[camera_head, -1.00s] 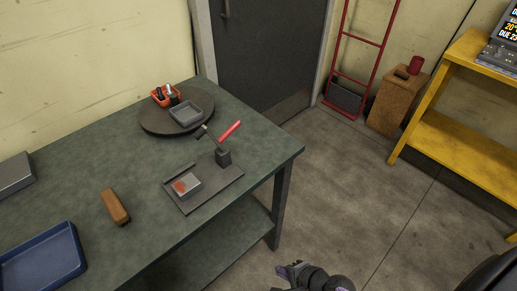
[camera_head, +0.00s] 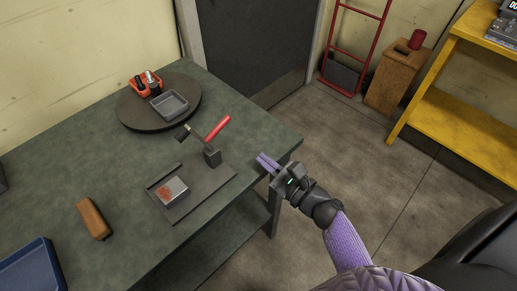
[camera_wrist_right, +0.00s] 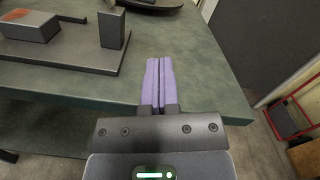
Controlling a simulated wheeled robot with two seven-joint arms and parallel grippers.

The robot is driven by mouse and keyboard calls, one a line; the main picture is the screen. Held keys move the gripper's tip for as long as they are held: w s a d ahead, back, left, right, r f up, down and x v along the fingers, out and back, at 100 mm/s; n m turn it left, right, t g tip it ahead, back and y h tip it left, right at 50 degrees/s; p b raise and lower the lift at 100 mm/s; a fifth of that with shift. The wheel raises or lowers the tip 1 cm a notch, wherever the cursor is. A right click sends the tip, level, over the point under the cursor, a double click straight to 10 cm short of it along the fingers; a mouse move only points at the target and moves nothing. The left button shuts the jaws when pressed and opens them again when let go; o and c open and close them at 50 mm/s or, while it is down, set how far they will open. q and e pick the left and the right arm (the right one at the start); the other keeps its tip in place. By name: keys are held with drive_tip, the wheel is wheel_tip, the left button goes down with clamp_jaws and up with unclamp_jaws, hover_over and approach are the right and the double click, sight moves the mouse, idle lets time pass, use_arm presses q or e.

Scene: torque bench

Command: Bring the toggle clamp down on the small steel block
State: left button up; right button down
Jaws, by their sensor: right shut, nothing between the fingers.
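The toggle clamp (camera_head: 212,157) stands on a dark base plate (camera_head: 213,186) on the green bench. Its red handle (camera_head: 218,129) slants up to the right, and its dark arm tip (camera_head: 182,132) is raised, clear of the block. The small steel block (camera_head: 172,191), with a reddish patch on top, sits at the plate's left end; it also shows in the right wrist view (camera_wrist_right: 30,30). My right gripper (camera_head: 262,160), with purple fingers, is shut and empty by the bench's right edge, right of the clamp and apart from it. My left gripper is out of view.
A round dark turntable (camera_head: 130,112) at the back holds an orange bin (camera_head: 143,90) and a grey tray (camera_head: 170,104). A brown brush-like block (camera_head: 92,218) and a blue tray (camera_head: 32,272) lie at the left. The bench right of the plate is clear.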

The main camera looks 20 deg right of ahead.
drive_tip(key=b+x, duration=0.1)
drive_tip(key=x, duration=0.6)
drive_tip(key=shift+w+a+f, duration=0.1)
drive_tip(key=shift+w, duration=0.25)
drive_tip(key=r+p, duration=0.1)
drive_tip(key=a+r+p, duration=0.1)
drive_tip(key=r, duration=0.1)
drive_tip(key=shift+r, duration=0.1)
drive_tip(key=shift+a+r+p, duration=0.25)
drive_tip(key=shift+r+p, duration=0.1)
drive_tip(key=shift+p, duration=0.05)
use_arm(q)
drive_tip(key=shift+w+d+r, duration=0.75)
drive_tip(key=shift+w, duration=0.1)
use_arm(e)
drive_tip(key=shift+n, duration=0.3)
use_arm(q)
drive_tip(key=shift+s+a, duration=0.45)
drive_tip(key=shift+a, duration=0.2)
use_arm(e)
drive_tip(key=shift+a+r+n, duration=0.15)
drive_tip(key=shift+n, duration=0.15)
